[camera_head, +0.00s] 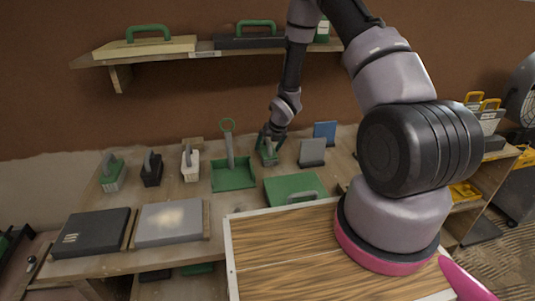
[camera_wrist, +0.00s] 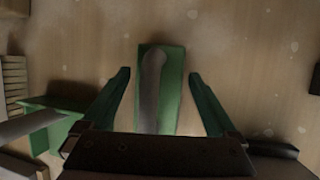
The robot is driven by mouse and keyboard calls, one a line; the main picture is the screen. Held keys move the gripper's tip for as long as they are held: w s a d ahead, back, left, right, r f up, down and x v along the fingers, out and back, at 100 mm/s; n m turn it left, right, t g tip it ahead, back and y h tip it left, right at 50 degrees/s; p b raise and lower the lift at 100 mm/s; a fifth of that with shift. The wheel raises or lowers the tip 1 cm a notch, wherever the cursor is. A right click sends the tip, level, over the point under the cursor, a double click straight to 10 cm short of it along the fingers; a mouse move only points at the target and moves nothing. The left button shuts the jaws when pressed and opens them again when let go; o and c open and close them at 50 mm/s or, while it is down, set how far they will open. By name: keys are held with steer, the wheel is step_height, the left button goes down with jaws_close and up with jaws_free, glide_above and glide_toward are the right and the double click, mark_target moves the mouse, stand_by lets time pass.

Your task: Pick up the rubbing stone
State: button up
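A green block with a grey handle along its top, likely the rubbing stone (camera_head: 268,155), stands at the back of the workbench. In the wrist view the green block (camera_wrist: 172,98) lies between my fingers, with clear gaps on both sides. My gripper (camera_head: 270,140) is above it, pointing down; its fingers (camera_wrist: 160,74) are spread and hold nothing. Similar handled blocks stand to the left: a grey-green one (camera_head: 113,174), a black one (camera_head: 152,170) and a white one (camera_head: 190,164). I cannot tell for sure which is named rubbing stone.
A green tray with an upright handle (camera_head: 233,176) stands close left of my gripper. A grey plate (camera_head: 312,153) and a blue one (camera_head: 325,133) stand to the right. A green float (camera_head: 293,188) lies in front. A shelf (camera_head: 205,54) hangs behind.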

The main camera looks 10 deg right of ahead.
jaws_close()
steer(key=shift+r, duration=0.15)
step_height(320, 180, up, 10)
steer(key=shift+f, duration=0.1)
stand_by(0.3)
